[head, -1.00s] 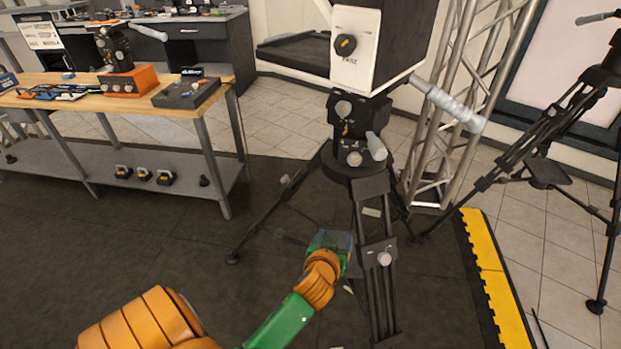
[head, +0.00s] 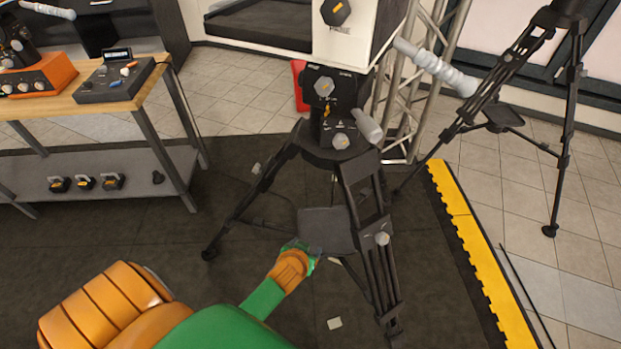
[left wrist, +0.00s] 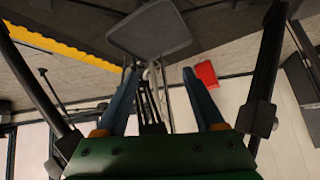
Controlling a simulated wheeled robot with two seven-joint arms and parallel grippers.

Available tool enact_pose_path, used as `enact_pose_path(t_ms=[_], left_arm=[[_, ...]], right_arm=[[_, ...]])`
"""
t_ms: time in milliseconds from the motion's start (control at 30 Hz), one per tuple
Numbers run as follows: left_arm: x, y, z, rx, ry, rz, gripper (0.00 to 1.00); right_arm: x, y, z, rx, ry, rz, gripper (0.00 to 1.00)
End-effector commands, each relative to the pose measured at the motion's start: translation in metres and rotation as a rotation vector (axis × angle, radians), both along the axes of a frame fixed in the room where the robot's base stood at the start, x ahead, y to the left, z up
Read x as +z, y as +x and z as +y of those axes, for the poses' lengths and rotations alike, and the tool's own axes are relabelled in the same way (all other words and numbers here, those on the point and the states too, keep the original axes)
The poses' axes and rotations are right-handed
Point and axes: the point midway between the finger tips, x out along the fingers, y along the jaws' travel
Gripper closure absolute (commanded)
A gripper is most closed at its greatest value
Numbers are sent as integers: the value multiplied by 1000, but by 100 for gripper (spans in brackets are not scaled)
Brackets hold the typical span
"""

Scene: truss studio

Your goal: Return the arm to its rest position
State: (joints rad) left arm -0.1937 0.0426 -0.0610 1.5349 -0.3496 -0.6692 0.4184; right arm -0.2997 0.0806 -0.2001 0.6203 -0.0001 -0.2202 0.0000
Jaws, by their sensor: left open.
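My left arm, orange and green, comes in from the lower left of the head view. Its gripper (head: 314,256) is at the small flat tray (head: 325,230) between the legs of a black camera tripod (head: 343,160); its fingers hardly show there. In the left wrist view the gripper (left wrist: 162,78) is open, with two blue fingers apart and nothing held between them. The grey tray (left wrist: 150,30) is ahead of the fingertips, and dark tripod legs (left wrist: 272,65) stand on both sides. I cannot tell whether anything touches. My right gripper is out of view.
A wooden workbench (head: 100,103) with an orange device (head: 38,76) stands at the left. A metal truss (head: 405,115) and a second tripod (head: 490,95) are at the right. A yellow floor edge (head: 470,240) borders the dark mat. A red object (left wrist: 206,75) shows behind the tripod.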

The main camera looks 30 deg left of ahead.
Motion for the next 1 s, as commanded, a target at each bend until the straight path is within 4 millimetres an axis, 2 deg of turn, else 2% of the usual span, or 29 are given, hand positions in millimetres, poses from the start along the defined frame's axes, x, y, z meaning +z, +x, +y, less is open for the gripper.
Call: enact_pose_path(t_ms=[133,167,233,267,300,367,400,500,600,733,1000], left_arm=[[-3,-2,-1,-4,0,7,30],[-8,-6,-2,-12,0,22,30],[-37,-27,-10,-59,-8,93,30],[-54,-42,-15,-87,-14,140,30],[-79,-68,-21,-129,-23,209,30],[-114,-113,-29,-192,-37,316,30],[-133,-145,-32,-226,-46,382,30],[-164,-217,-34,-291,-62,517,30],[-177,-267,-32,-326,-69,606,30],[-181,-291,-30,-342,-69,645,30],[-181,-291,-30,-342,-69,645,30]], right_arm=[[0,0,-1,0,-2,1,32],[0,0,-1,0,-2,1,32],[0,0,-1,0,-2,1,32],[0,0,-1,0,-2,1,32],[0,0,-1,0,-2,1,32],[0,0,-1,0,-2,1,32],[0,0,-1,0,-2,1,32],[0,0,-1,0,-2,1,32],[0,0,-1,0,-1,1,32],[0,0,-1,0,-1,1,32],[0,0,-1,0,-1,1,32]])
